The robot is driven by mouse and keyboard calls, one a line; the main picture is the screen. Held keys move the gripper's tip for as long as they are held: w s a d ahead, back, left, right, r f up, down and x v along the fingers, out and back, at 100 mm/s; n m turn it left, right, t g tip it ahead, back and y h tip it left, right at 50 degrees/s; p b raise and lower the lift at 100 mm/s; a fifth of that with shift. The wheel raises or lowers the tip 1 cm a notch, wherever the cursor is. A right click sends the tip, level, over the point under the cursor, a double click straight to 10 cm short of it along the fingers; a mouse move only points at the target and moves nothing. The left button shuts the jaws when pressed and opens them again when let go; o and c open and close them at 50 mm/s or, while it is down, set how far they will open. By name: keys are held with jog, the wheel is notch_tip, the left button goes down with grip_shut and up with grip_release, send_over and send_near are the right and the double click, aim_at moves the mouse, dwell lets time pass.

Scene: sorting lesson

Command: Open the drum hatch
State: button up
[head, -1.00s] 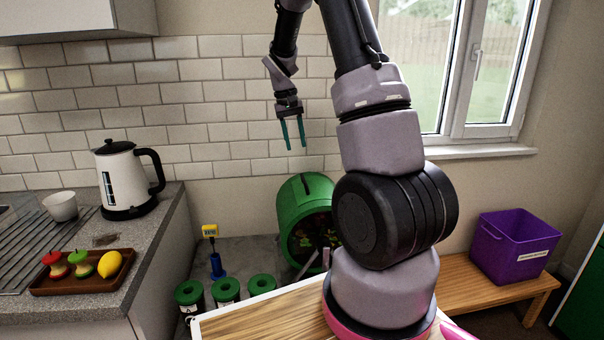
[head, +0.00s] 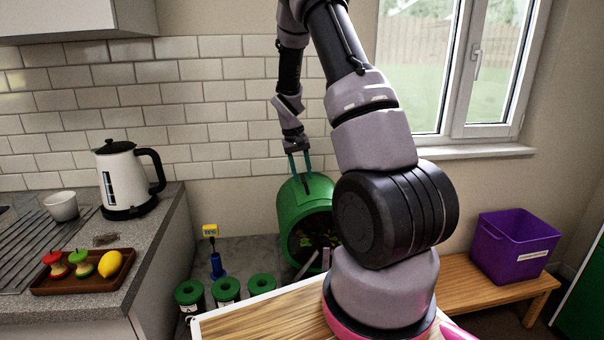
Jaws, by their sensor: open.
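The green drum (head: 290,212) stands low behind my arm, left of my arm's base. Its dark front opening with mixed contents shows partly, and my arm hides its right side. My gripper (head: 300,180) points down at the top of the drum, its two teal fingers apart with nothing seen between them. The fingertips overlap the drum's upper edge in the picture; I cannot tell whether they touch it. A dark slot or handle shows on the drum's top by the fingers. The hatch's exact outline is too small to make out.
Several green-lidded jars (head: 226,289) stand in front of the drum, with a blue-and-yellow probe (head: 213,252) behind them. A kettle (head: 127,180) and a brown tray (head: 70,287) of fruit are on the left counter. A purple bin (head: 514,248) sits on the right bench.

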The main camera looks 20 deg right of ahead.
jog(key=shift+c, duration=0.3)
grip_shut()
dwell(1.1)
